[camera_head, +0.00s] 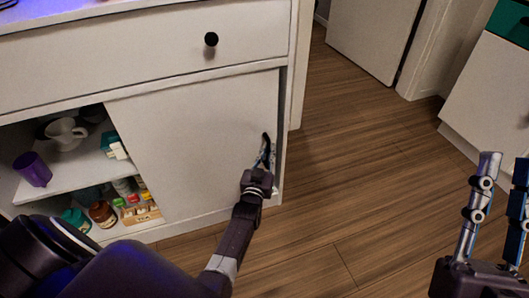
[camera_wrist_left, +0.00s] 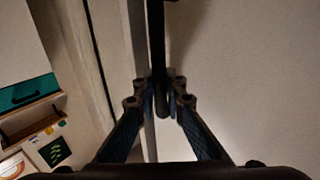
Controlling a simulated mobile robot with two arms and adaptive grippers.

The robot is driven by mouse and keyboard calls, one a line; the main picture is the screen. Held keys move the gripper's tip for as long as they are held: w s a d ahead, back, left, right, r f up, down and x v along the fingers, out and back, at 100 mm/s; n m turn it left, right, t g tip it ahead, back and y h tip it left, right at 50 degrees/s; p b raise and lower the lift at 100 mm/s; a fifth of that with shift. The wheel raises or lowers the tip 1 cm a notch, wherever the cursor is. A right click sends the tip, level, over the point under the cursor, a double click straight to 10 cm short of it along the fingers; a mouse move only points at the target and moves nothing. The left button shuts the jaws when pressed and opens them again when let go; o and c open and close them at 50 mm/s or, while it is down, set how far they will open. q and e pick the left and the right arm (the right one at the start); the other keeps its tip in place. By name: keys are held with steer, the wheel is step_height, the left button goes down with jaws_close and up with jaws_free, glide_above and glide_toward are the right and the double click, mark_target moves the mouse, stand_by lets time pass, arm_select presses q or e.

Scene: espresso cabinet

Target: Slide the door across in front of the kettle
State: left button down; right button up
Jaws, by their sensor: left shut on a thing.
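The white sliding door (camera_head: 190,135) covers the right part of the lower cabinet, and the left part is open. Its dark upright handle (camera_head: 266,145) is near the door's right edge. My left gripper (camera_head: 263,168) is shut on the handle. In the left wrist view the dark handle bar (camera_wrist_left: 158,60) runs down between the fingertips of my left gripper (camera_wrist_left: 160,95). My right gripper (camera_head: 504,172) is open and empty above the floor at the far right. I cannot pick out a kettle for certain; the door hides part of the inside.
The open side shows a purple mug (camera_head: 33,169) and a white spouted vessel (camera_head: 66,133) on the shelf (camera_head: 62,181). Several jars, including a brown one (camera_head: 102,213), stand below. A drawer with a black knob (camera_head: 211,39) is above. The wooden floor (camera_head: 350,160) is clear.

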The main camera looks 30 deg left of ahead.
arm_select(q)
steer(key=c, duration=2.3)
jaws_free()
steer(key=v, duration=0.7)
steer(key=shift+s, duration=0.3)
steer(key=shift+d, duration=0.1)
